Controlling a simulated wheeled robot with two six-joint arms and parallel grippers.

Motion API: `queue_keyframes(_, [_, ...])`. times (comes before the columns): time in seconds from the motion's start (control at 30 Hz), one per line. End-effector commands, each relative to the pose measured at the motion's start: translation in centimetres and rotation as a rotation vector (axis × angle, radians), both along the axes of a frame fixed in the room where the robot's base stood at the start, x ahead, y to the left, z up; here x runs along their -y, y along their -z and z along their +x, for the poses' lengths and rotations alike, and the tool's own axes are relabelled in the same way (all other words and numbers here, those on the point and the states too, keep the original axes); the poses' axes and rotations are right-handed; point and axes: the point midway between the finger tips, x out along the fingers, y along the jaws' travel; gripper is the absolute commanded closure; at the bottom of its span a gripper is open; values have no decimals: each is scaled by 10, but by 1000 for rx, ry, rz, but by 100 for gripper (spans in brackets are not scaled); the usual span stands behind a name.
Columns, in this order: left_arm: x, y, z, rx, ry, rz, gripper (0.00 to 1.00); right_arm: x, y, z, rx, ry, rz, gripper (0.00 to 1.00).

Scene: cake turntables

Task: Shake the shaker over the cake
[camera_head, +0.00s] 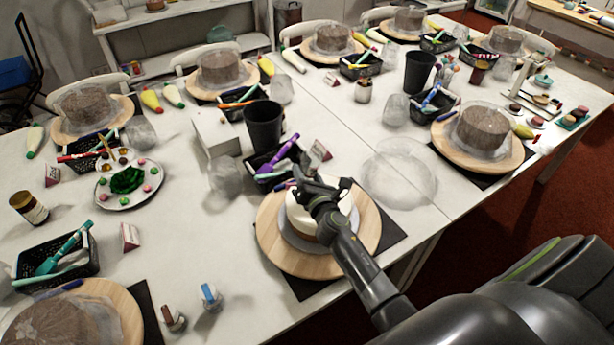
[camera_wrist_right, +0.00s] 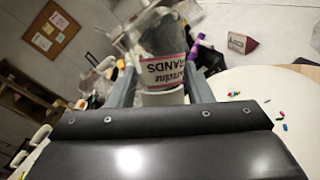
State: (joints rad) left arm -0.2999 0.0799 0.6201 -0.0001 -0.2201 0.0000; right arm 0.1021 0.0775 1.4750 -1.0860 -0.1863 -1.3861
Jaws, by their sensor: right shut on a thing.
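The white cake (camera_head: 299,222) sits on a round wooden turntable (camera_head: 272,240) near the table's front edge. My right gripper (camera_head: 318,192) is above the cake and hides part of its top. In the right wrist view, the gripper (camera_wrist_right: 163,85) is shut on the shaker (camera_wrist_right: 162,72), a clear container with a white and red label. Several coloured sprinkles lie on the white cake top (camera_wrist_right: 262,97) at the right of that view. The shaker cannot be made out in the head view. My left gripper is not in view.
A black basket (camera_head: 262,178) with a purple-handled tool stands just behind the turntable, near a black cup (camera_head: 264,125). Clear bowls (camera_head: 226,178) stand on the left and right. Other wrapped cakes on turntables line the white table (camera_head: 180,225).

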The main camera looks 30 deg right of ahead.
Motion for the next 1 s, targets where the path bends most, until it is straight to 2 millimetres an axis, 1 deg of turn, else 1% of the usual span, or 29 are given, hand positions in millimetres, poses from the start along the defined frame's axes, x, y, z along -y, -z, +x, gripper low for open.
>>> queue_keyframes(0.3, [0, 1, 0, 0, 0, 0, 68, 0, -1, 0, 4, 0, -4, 82])
queue_keyframes(0.5, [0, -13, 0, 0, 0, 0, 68, 8, -16, 5, 4, -1, -5, 82])
queue_keyframes(0.67, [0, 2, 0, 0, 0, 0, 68, 1, 1, 1, 3, 0, -3, 82])
queue_keyframes(0.8, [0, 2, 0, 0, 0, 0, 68, 0, 0, 0, 7, -1, -7, 82])
queue_keyframes(1.0, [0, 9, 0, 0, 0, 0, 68, -1, 0, 0, 19, -1, -23, 82])
